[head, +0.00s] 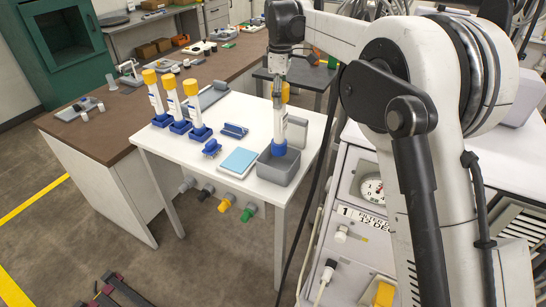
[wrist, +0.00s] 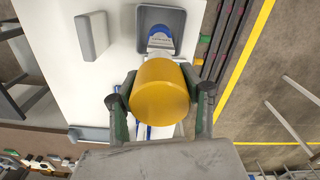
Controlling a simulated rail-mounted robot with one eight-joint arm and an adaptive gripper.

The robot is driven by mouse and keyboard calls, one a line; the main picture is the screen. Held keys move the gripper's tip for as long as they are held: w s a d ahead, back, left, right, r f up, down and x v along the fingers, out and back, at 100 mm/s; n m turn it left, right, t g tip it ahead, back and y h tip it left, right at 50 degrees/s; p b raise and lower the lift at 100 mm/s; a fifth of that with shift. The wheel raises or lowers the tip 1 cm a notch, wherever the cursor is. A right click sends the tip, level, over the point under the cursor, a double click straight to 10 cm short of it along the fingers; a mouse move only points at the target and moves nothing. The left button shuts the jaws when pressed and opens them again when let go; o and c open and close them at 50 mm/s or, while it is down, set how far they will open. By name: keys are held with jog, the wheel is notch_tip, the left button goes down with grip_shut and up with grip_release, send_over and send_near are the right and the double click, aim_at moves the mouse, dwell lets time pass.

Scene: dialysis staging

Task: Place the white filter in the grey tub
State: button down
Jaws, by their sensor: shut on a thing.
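The white filter (head: 280,122) has a yellow cap and a blue lower end. My gripper (head: 281,88) is shut on it near the yellow cap and holds it roughly upright. In the wrist view my gripper (wrist: 160,88) has a finger on each side of the yellow cap of the filter (wrist: 160,95). The grey tub (head: 280,177) stands at the table's front right corner. The filter's blue end lies within the tub outline in both views. I cannot tell whether it touches the floor of the tub (wrist: 140,30).
Several similar yellow-capped filters (head: 175,106) stand in blue holders at the table's left. Blue holders (head: 234,131) without filters and a light blue pad (head: 239,161) lie left of the tub. A grey block (head: 297,131) stands just behind the tub, also in the wrist view (wrist: 92,35).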

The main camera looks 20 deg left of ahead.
aim_at(279, 122)
notch_tip(279, 122, down, 9)
jog(key=shift+p, duration=0.6)
jog(key=shift+f, duration=0.2)
jog(key=c, duration=1)
grip_release()
jog(key=shift+r, duration=0.1)
notch_tip(279, 122, up, 12)
jog(key=shift+r+b, duration=0.1)
jog(key=shift+b, duration=0.5)
